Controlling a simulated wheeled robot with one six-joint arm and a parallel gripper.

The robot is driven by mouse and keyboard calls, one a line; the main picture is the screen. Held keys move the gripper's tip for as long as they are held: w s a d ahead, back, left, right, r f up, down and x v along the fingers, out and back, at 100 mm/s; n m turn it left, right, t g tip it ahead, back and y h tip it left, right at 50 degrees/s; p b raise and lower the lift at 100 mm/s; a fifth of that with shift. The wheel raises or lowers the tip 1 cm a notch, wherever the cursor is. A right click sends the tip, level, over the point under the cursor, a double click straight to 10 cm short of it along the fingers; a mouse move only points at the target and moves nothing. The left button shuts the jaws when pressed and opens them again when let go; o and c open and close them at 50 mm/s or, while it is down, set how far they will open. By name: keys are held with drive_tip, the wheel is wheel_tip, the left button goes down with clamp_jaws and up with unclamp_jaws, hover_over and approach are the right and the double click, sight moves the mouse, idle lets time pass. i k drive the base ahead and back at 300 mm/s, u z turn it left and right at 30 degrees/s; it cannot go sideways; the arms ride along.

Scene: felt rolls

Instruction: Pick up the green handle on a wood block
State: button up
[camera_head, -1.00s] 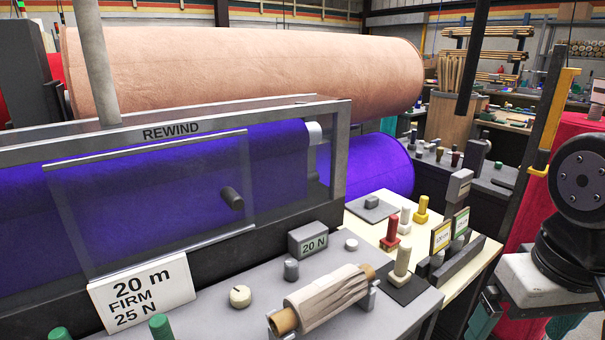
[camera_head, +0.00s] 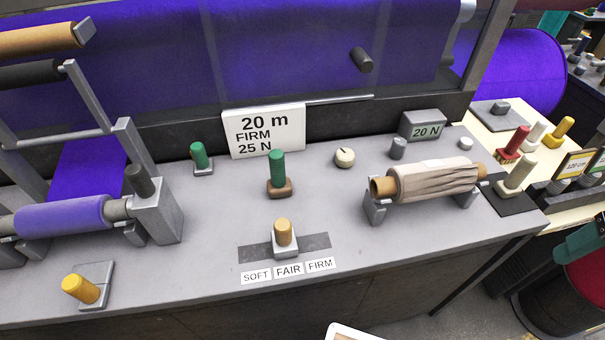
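The green handle on a wood block stands upright near the middle of the grey bench top. Its green grip (camera_head: 277,167) is a short cylinder, and its brown wood block (camera_head: 279,190) rests on the bench. A second green handle (camera_head: 199,155) stands to its left on a grey metal base. My gripper is not in view.
A sign (camera_head: 264,131) reading 20 m FIRM 25 N stands behind the handle. A tan knob (camera_head: 283,232) on a slotted plate is in front. A cream dial (camera_head: 344,157) and a wrapped roll (camera_head: 436,180) are to the right, a purple roller (camera_head: 62,216) to the left.

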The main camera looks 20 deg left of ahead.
sight(279, 187)
drive_tip(key=u, duration=1.4)
drive_tip(key=k, duration=0.35)
drive_tip(key=z, duration=0.45)
drive_tip(key=i, duration=0.65)
drive_tip(key=u, duration=0.05)
